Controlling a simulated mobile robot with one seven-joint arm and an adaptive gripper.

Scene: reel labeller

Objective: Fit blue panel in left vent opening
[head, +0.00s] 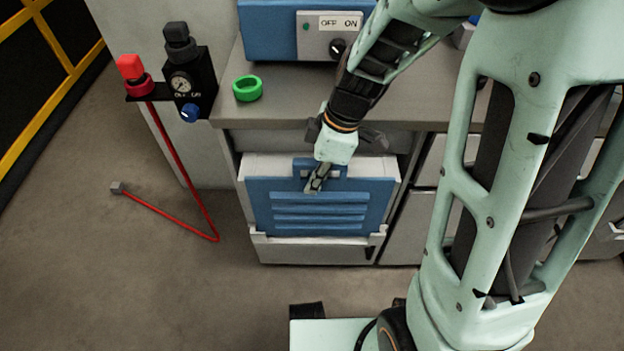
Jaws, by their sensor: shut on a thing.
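The blue panel (318,211) with horizontal slats is at the front of the grey cabinet, below the counter. It sits against the pale frame of the left vent opening (249,168) and covers most of it. My gripper (316,181) is shut on the raised handle tab at the panel's top edge. The panel looks nearly upright. I cannot tell whether its edges are seated in the frame or just in front of it.
A green ring (248,88) lies on the counter (285,104), near a blue machine with an OFF/ON switch (338,47). The floor before the cabinet's left part is clear.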

